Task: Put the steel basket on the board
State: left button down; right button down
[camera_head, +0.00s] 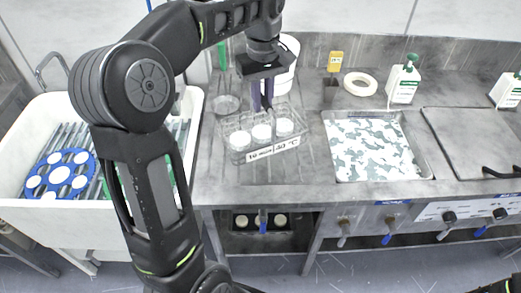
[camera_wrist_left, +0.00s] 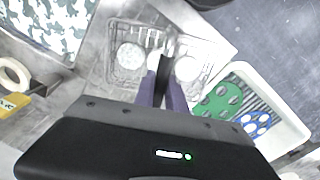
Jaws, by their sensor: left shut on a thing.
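The steel basket (camera_head: 240,150) is a wire basket with a label reading "10 min | 40 °C" on its front. It holds three white round pieces and looks upright over the counter left of the basin. My left gripper (camera_head: 262,103) points down into it from above and is shut on its middle part. In the left wrist view the basket (camera_wrist_left: 118,72) lies beyond the purple fingers of the gripper (camera_wrist_left: 163,88). I cannot tell whether the basket touches the surface below. No board can be told for certain. My right gripper is not in view.
A basin with patchy grey-white contents (camera_head: 428,170) is right of the basket, beside a flat grey lid (camera_head: 475,135). A white sink (camera_head: 18,150) with a blue holed disc (camera_head: 48,163) is at left. Bottles (camera_head: 403,85), a white ring (camera_head: 360,84) and a glass dish (camera_head: 227,104) stand behind.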

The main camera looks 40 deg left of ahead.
aim_at(262, 132)
pick_arm(q)
jog(key=shift+f, duration=3.05)
jog(key=shift+w, duration=0.1)
jog(key=shift+f, duration=0.1)
notch_tip(262, 132, down, 3)
jog(key=shift+r, duration=0.1)
jog(key=shift+f, duration=0.5)
jog(key=c, duration=1.4)
grip_release()
jog(key=shift+o, duration=0.2)
